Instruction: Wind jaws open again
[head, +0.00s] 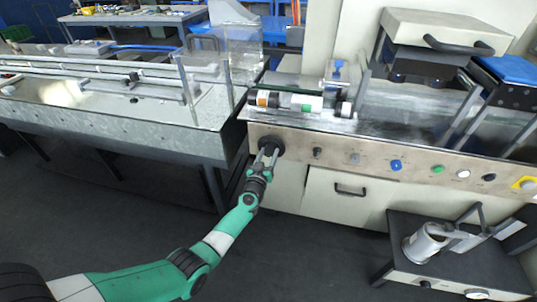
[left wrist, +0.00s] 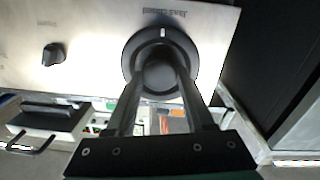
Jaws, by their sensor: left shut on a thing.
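The black round jaw knob (head: 277,144) sticks out at the left end of the machine's front panel (head: 335,161). In the left wrist view the knob (left wrist: 135,50) shows a wide rim with a white mark, beside a small "Jaws" label on the panel. My left gripper (head: 266,153) reaches up to the knob. In the left wrist view my gripper (left wrist: 160,76) has its two fingers on either side of the knob's hub, shut on it. The jaws themselves cannot be made out clearly. My right gripper is not in view.
Other panel controls include a small black knob (head: 317,152), a blue button (head: 396,165) and a green button (head: 437,169). A roll with green and orange bands (head: 305,103) lies above the panel. A side table (head: 455,275) stands at the lower right.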

